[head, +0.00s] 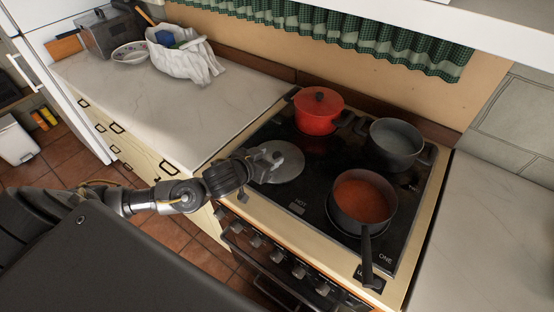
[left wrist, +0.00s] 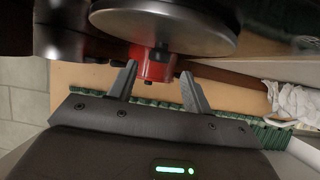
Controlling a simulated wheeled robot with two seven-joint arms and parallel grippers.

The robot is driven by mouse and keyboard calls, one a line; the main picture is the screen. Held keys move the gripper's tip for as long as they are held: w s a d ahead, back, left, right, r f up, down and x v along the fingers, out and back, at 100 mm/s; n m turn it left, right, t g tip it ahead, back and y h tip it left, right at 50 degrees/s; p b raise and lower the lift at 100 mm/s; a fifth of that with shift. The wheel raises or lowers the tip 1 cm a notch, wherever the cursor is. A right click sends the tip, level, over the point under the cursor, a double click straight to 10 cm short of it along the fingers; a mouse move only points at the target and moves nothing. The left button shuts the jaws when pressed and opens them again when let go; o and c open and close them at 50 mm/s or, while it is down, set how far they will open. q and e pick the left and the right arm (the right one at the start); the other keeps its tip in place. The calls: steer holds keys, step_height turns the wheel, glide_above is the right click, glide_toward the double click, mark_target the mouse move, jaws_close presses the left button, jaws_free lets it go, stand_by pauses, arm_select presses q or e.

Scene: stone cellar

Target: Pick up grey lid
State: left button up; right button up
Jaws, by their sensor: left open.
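The grey lid (head: 287,166) lies flat on the dark stove top, at its front left. It also shows large at the top of the left wrist view (left wrist: 165,22), which is upside down. My left gripper (head: 262,159) reaches in from the left, low over the lid's left part and close to its knob. Its two fingers (left wrist: 158,68) are open and apart, with nothing held between them; the red pot shows behind the gap. Whether the fingers touch the lid or its knob is unclear. My right gripper is in neither view.
A lidded red pot (head: 318,112) stands behind the lid. A dark grey pot (head: 394,145) stands back right, and a saucepan of red sauce (head: 362,198) front right, its handle pointing forward. The left counter (head: 180,95) is mostly clear, with a cloth-lined bowl (head: 185,55) farther back.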

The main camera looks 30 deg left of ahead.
mark_target(277, 154)
arm_select(q)
steer(key=p+x, duration=0.1)
steer(key=x, duration=0.4)
steer(key=shift+s+d+f, duration=0.1)
steer(key=shift+d+f, duration=0.05)
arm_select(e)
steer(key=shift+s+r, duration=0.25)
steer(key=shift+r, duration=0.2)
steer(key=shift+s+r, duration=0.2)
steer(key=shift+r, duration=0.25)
arm_select(q)
steer(key=shift+c, duration=0.4)
jaws_close()
